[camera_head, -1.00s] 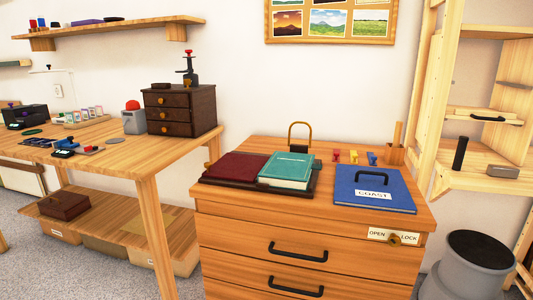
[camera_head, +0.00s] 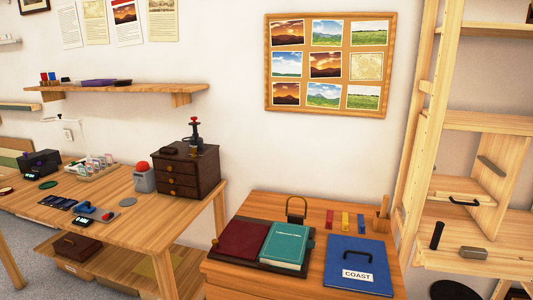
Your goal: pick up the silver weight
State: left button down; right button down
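A small silver-grey block (camera_head: 473,257), which looks like the silver weight, lies on the lower wooden shelf (camera_head: 440,262) at the right. It is close to the shelf's front edge. A dark upright cylinder (camera_head: 437,235) stands to its left, apart from it. Neither of my grippers is in view.
A wooden cabinet (camera_head: 225,275) in the middle holds a red book (camera_head: 243,240), a teal book (camera_head: 286,245) and a blue COAST folder (camera_head: 358,266). A long workbench (camera_head: 120,235) stands at the left. A ladder-like upright (camera_head: 423,110) borders the right shelves.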

aim_at(466, 252)
jog(key=z, duration=1.45)
